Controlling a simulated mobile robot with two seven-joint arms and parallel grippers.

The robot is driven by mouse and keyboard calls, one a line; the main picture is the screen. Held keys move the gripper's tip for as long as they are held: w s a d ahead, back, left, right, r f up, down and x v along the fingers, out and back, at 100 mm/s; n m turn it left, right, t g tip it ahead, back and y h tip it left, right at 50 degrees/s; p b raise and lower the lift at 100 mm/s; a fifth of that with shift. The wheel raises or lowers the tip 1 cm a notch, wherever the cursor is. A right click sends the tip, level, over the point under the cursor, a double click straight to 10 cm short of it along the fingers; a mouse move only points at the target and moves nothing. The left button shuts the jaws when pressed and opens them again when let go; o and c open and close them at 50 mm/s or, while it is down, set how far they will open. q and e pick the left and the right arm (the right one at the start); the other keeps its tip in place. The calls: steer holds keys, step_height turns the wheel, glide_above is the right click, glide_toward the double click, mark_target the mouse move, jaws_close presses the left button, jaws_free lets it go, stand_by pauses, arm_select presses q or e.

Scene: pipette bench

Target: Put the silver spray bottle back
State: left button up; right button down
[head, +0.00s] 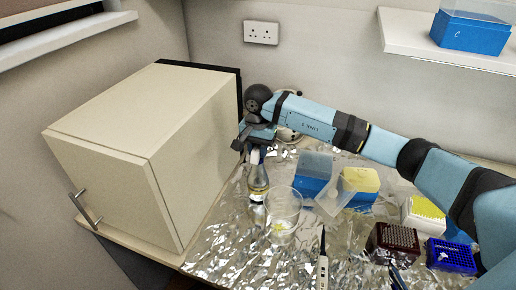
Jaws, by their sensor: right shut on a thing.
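The spray bottle (258,181) stands upright, or nearly so, beside the cabinet on the foil-covered bench. It looks silvery and clear with a pale label low down. My right gripper (256,143) is at its top and is shut on it, with the arm reaching in from the right. The gripper hides most of the spray head. I cannot tell whether the bottle's base touches the foil. My left gripper is not in view.
A cream cabinet (140,150) stands close on the left. A clear beaker (283,211) is just right of the bottle. Blue (313,177) and yellow (361,181) boxes, a pipette (322,264) and tube racks (393,241) crowd the right. Foil (215,245) is bare at front left.

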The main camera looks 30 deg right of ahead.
steer(key=shift+f, duration=0.25)
steer(key=shift+f+b, duration=0.2)
steer(key=shift+b, duration=0.1)
steer(key=c, duration=0.9)
jaws_free()
steer(key=shift+r, duration=0.1)
